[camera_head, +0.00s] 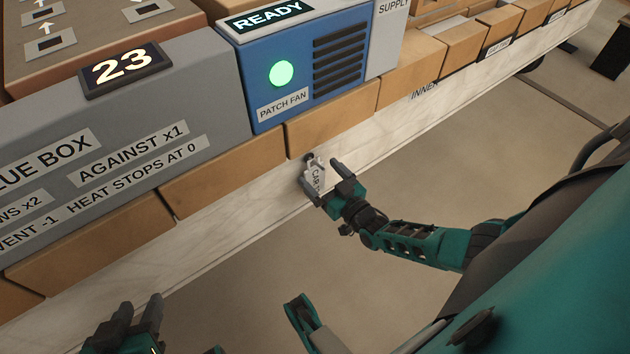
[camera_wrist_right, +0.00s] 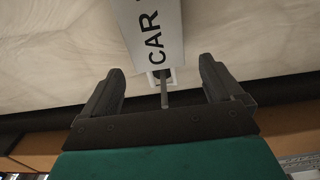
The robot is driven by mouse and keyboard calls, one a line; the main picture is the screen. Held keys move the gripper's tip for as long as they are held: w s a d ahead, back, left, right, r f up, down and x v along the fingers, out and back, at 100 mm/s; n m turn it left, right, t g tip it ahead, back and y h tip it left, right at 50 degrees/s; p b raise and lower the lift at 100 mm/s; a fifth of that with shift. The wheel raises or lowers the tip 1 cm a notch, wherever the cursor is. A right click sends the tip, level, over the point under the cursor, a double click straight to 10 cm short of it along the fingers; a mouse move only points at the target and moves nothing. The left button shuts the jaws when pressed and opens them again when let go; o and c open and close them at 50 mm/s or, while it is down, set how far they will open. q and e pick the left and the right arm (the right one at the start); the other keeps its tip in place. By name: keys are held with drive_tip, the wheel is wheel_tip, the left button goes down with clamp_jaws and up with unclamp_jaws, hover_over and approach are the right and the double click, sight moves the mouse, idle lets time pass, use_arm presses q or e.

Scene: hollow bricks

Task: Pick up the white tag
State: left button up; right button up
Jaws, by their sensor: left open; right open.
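The white tag (camera_head: 313,174) hangs from a small dark peg on the pale front board, below the brick row. It carries black letters that begin with "CAR". In the right wrist view the tag (camera_wrist_right: 150,32) is at the top middle, with a thin rod below it. My right gripper (camera_head: 327,180) is open right at the tag, one finger to each side in the picture. In the wrist view its fingers (camera_wrist_right: 160,80) stand apart, with the tag's lettering beyond the tips; I cannot tell whether they touch it. My left gripper (camera_head: 137,308) is at the lower left, away from the tag.
A blue box (camera_head: 290,80) marked "PATCH FAN" with a green light stands above the tag. A grey panel (camera_head: 190,95) with labels is at its left. Tan bricks (camera_head: 335,118) line the edge above the pale board (camera_head: 400,130). The floor (camera_head: 250,270) below is clear.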

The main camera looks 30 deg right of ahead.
use_arm(q)
drive_tip(key=shift+w+d, duration=0.1)
drive_tip(key=shift+w, duration=0.1)
use_arm(e)
drive_tip(key=shift+w, duration=0.45)
use_arm(q)
drive_tip(key=shift+r, duration=0.1)
use_arm(e)
drive_tip(key=shift+c, duration=0.2)
drive_tip(key=c, duration=1.2)
use_arm(q)
drive_tip(key=shift+s+f, duration=0.2)
use_arm(e)
drive_tip(key=shift+r, duration=0.15)
drive_tip(key=shift+r+p, duration=0.55)
drive_tip(key=s+p, duration=0.2)
drive_tip(key=s, duration=0.5)
use_arm(q)
wheel_tip(320, 180, up, 8)
drive_tip(key=a+p, duration=0.2)
drive_tip(key=p, duration=0.6)
drive_tip(key=shift+s+y, duration=0.3)
drive_tip(key=shift+s, duration=0.05)
use_arm(e)
drive_tip(key=r, duration=0.9)
drive_tip(key=s+r, duration=0.1)
drive_tip(key=r, duration=0.3)
drive_tip(key=shift+d+r, duration=0.3)
drive_tip(key=shift+r, duration=0.05)
